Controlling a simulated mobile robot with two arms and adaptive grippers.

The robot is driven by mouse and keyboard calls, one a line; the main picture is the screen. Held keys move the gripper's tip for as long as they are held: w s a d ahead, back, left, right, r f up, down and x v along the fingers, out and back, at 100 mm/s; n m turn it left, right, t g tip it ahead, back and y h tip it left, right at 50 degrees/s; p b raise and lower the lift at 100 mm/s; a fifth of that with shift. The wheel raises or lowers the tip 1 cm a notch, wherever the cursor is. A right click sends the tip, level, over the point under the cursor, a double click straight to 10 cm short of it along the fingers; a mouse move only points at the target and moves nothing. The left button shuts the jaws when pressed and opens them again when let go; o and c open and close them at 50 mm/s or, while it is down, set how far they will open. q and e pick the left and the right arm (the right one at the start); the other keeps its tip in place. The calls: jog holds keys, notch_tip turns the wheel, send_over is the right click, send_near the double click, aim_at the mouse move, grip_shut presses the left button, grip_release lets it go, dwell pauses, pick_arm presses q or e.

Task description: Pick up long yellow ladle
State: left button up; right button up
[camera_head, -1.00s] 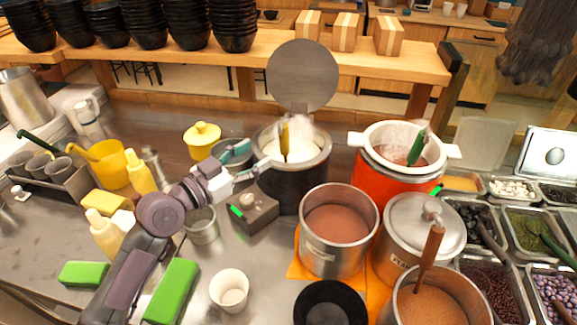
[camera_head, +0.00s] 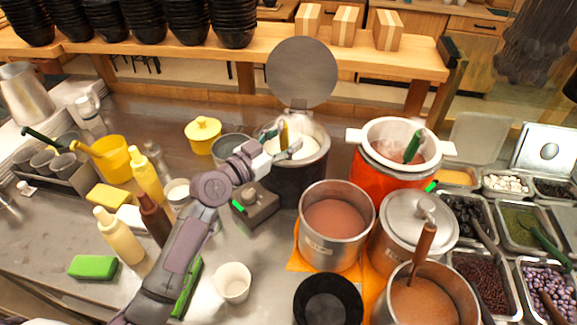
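A long yellow ladle (camera_head: 284,134) stands in the dark pot (camera_head: 303,181) with white contents, its handle rising above the rim. My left gripper (camera_head: 283,142) is over the near-left part of this pot's opening, its fingers spread around or just beside the handle. I cannot tell whether they touch it. The ladle's lower end is hidden in the pot. My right gripper is not in view.
The pot's round lid (camera_head: 302,72) stands raised behind it. A red pot (camera_head: 383,181) with a green-handled utensil is to the right. A steel pot (camera_head: 333,243) and a lidded pot (camera_head: 413,229) stand in front. A yellow jug (camera_head: 114,160) is at the left.

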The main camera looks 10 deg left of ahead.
pick_arm(q)
grip_shut()
jog(key=shift+r, duration=0.1)
